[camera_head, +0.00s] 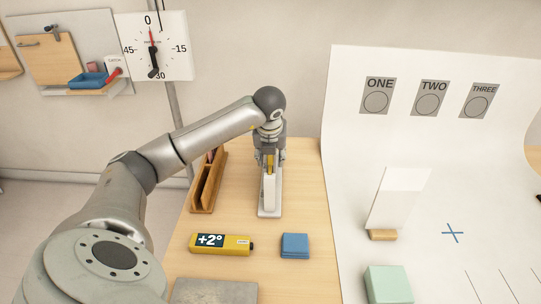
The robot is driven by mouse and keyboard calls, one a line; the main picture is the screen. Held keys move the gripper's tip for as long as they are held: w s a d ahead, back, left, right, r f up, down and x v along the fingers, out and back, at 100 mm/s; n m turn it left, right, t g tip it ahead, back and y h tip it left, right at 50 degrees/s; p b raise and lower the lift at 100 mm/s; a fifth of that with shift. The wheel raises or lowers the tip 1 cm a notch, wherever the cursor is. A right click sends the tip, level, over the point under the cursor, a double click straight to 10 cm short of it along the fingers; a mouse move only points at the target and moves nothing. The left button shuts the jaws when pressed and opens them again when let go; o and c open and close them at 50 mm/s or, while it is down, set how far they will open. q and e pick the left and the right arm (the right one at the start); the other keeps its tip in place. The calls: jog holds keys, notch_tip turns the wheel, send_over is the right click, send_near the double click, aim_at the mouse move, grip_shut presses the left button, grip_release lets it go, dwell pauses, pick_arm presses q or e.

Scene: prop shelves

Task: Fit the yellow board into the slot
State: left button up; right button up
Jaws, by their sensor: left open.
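My left gripper (269,155) points down over a narrow white stand (270,208) on the wooden table and is open. A small strip of yellow (270,165) shows at the gripper's fingers, above the stand; it may be the yellow board. The gripper hides most of it, so I cannot tell whether it sits in a slot or touches the stand. No slot shows clearly. My right gripper is not in view.
A wooden rack (199,201) stands left of the stand. A yellow level reading +2° (235,245), a blue pad (295,246) and a grey plate (214,291) lie nearer. On the white sheet (345,140) at right are a white panel in a wooden foot (383,235) and a green block (388,285).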

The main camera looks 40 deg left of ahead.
pick_arm(q)
jog(key=v, duration=1.1)
jog(key=shift+r, duration=0.35)
jog(key=shift+d, duration=0.15)
